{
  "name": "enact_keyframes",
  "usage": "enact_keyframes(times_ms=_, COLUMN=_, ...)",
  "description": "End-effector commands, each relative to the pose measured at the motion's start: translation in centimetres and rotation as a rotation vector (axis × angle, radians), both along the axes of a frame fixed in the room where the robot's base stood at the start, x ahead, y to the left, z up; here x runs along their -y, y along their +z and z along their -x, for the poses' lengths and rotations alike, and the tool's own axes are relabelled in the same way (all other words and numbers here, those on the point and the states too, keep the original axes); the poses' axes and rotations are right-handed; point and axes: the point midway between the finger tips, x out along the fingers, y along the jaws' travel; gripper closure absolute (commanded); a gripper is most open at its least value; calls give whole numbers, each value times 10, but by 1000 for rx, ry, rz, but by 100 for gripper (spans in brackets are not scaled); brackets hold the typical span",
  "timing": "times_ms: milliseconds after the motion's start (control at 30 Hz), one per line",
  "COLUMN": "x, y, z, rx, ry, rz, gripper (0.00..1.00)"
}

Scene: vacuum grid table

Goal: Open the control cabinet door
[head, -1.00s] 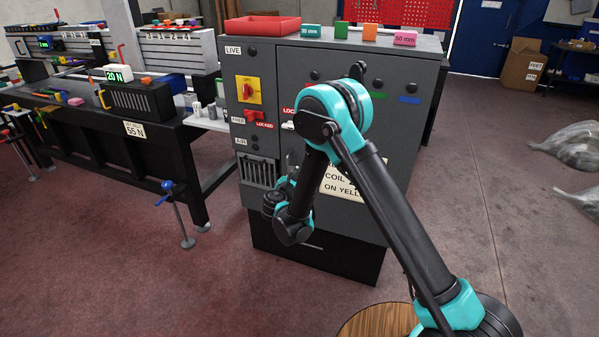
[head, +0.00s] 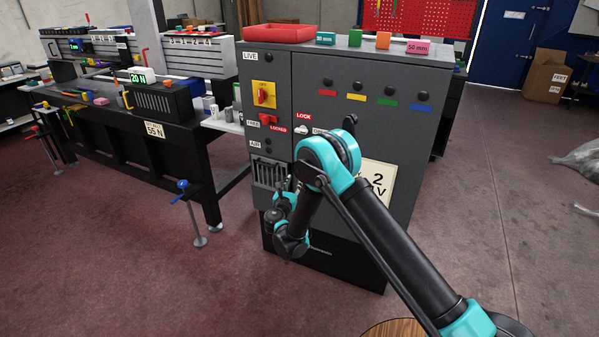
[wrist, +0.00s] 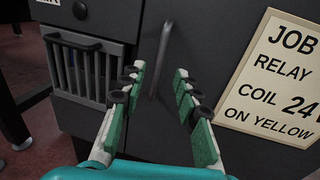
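The grey control cabinet (head: 345,265) stands upright in the head view. Its door (head: 400,130) is the wide right panel and looks shut; it also fills the right of the wrist view (wrist: 225,40). A vertical bar handle (wrist: 161,58) is on the door near its left edge in the wrist view. My gripper (wrist: 162,80) is open and empty, pointing at the door. The handle shows between its fingers in the picture, towards the left one; I cannot tell whether the tips reach around it. In the head view my arm hides most of the gripper.
On the left panel are a yellow-and-red switch (head: 264,95), a red FREE/LOCKED knob (head: 268,119) and a vent grille (wrist: 85,65). A white LOCK lever (head: 302,129) is beside the door's edge. A workbench (head: 140,150) stands left.

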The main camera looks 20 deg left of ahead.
Motion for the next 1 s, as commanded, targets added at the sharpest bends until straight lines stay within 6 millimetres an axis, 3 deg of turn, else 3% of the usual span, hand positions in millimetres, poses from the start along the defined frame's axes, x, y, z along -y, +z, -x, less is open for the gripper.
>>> enact_keyframes(times_ms=200, x=-5, y=0, z=-44, rx=0, ry=-2, rz=-1, gripper=68)
enact_keyframes(times_ms=433, x=-8, y=0, z=-75, rx=0, ry=-2, rz=-1, gripper=68)
enact_keyframes(times_ms=867, x=-10, y=0, z=-86, rx=0, ry=0, rz=-1, gripper=68)
enact_keyframes(times_ms=1000, x=-10, y=0, z=-86, rx=0, ry=0, rz=-1, gripper=81)
